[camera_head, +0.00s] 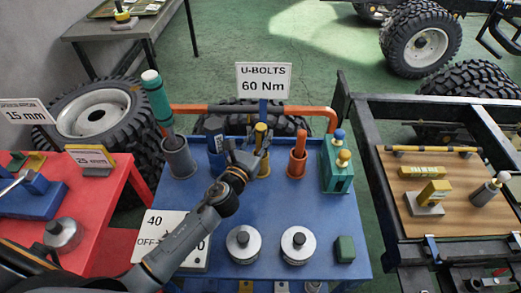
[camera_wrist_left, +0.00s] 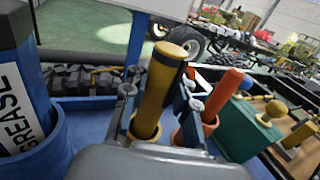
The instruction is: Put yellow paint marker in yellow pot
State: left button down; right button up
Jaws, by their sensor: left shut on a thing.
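The yellow paint marker (camera_head: 261,133) stands upright near the back of the blue table, and its dark-banded yellow body also shows in the left wrist view (camera_wrist_left: 161,79). My left gripper (camera_head: 250,155) is shut on it, with one finger on each side in the left wrist view (camera_wrist_left: 158,100). The yellow pot (camera_head: 263,166) is directly below, and its rim shows around the marker's lower part in the left wrist view (camera_wrist_left: 148,131). The marker's lower end appears inside the pot; its tip is hidden. My right gripper is not in view.
An orange pot (camera_head: 297,165) with an orange marker and a green block (camera_head: 337,180) with knobs stand to the right. Metal lidded tins (camera_head: 298,245) sit at the front.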

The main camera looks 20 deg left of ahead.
aim_at(259, 148)
pick_arm(q)
jog(key=shift+f+b, duration=0.75)
jog(key=shift+f, duration=1.05)
jog(key=shift+f, duration=0.1)
jog(key=c, duration=1.5)
grip_release()
jog(key=shift+f, duration=0.1)
jog(key=o, duration=0.4)
jog(key=shift+o, duration=0.2)
